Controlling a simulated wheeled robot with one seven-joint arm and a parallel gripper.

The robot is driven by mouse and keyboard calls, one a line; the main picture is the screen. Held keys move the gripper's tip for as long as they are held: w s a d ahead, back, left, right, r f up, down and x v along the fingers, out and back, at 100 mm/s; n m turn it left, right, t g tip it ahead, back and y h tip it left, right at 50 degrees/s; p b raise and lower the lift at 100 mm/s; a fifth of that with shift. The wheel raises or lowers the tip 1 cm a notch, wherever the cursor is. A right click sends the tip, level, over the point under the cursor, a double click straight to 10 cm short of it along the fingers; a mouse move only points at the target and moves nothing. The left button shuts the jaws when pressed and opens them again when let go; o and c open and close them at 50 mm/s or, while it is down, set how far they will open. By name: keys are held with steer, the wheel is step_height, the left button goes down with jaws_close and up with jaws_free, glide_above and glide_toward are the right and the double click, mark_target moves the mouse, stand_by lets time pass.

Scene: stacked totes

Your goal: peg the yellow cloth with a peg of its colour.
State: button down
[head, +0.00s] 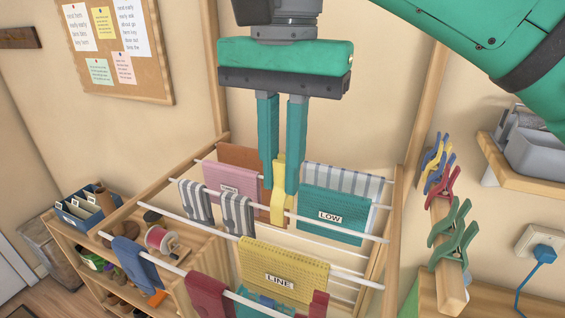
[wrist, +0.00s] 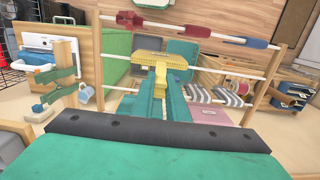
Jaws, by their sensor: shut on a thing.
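My gripper (head: 280,188) points straight down over the drying rack, its two teal fingers shut on a yellow peg (head: 279,173). The peg also shows between the fingers in the wrist view (wrist: 160,83). The yellow cloth (head: 285,258), with a tag reading LINE, hangs over a white rod nearer the head camera. In the head view the peg appears above and behind this cloth, apart from it. In the wrist view the yellow cloth (wrist: 163,58) lies just beyond the fingertips. The peg's exact height over the rods is hard to tell.
Other cloths hang close by: a teal one tagged LOW (head: 333,214), a pink one (head: 233,180), striped ones (head: 237,214), a blue one (head: 136,264) and a red one (head: 207,296). A wooden rail (head: 450,285) at right carries several pegs. A low shelf stands left.

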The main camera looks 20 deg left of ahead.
steer(key=shift+f, duration=5.2)
